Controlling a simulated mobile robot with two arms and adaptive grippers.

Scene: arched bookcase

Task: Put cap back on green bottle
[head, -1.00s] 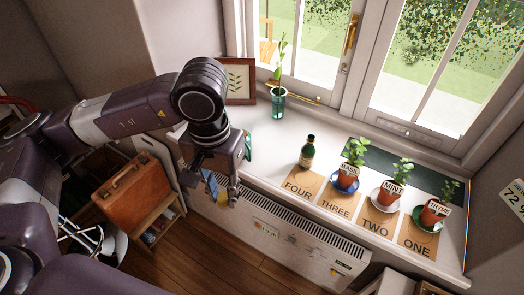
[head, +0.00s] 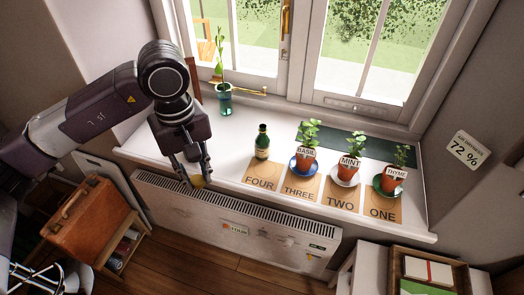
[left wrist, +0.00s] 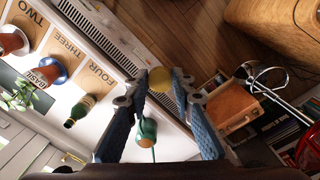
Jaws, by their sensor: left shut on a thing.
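The green bottle (head: 262,146) stands upright on the white windowsill, behind the card marked FOUR. It also shows in the left wrist view (left wrist: 80,110), at the left. My left gripper (head: 194,180) is to the left of the bottle, over the sill's front edge, fingers pointing down. It is shut on a small round gold cap (head: 199,181). In the left wrist view the gold cap (left wrist: 161,79) sits between the fingertips. The cap and the bottle are clearly apart. My right gripper is not in view.
Potted basil (head: 305,150), mint (head: 347,163) and thyme (head: 395,175) stand right of the bottle, behind numbered cards. A glass with a plant stem (head: 225,98) stands at the back left. A heater (head: 235,225) is below the sill. The sill between gripper and bottle is clear.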

